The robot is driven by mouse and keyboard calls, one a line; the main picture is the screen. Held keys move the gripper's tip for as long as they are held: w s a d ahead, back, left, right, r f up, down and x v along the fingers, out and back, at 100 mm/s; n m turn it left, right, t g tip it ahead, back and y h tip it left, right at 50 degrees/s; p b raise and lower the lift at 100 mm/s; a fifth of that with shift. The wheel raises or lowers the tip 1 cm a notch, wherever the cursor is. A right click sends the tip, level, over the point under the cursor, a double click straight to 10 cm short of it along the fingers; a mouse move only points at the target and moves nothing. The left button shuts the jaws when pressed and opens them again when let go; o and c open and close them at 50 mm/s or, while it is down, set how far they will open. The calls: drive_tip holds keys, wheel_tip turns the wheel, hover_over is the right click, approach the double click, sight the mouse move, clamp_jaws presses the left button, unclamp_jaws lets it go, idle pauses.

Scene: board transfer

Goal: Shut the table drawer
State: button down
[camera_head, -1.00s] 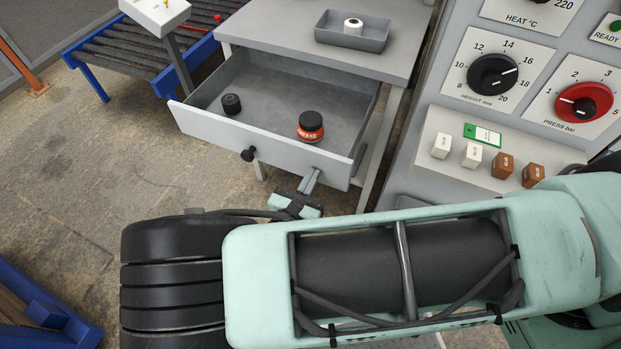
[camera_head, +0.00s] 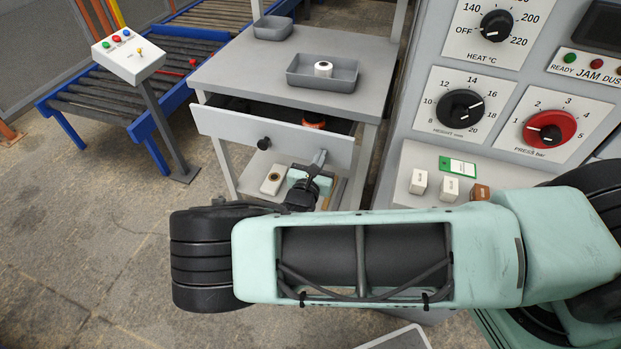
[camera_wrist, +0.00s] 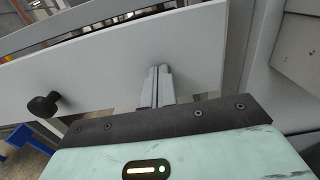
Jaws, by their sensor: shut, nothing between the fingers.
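The top of an orange and black jar (camera_head: 314,121) shows in the gap; the rest of the drawer's inside is hidden. My gripper (camera_head: 320,158) is shut and empty, at the drawer front right of the knob. In the wrist view, the fingers (camera_wrist: 162,75) point at the front panel (camera_wrist: 200,50) and appear to touch it, with the knob (camera_wrist: 42,105) at left.
A grey tray (camera_head: 322,82) with a white roll stands on the table top. A lower shelf under the drawer holds a pale block (camera_head: 273,180) and other items. A control panel (camera_head: 470,100) stands close at right, a roller conveyor (camera_head: 100,95) at left.

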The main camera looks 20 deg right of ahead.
drive_tip(key=x, duration=0.7)
drive_tip(key=shift+w+d, duration=0.25)
drive_tip(key=shift+w, duration=0.05)
drive_tip(key=shift+w+d+r, duration=0.1)
drive_tip(key=shift+w, duration=0.05)
drive_tip(key=shift+r, duration=0.1)
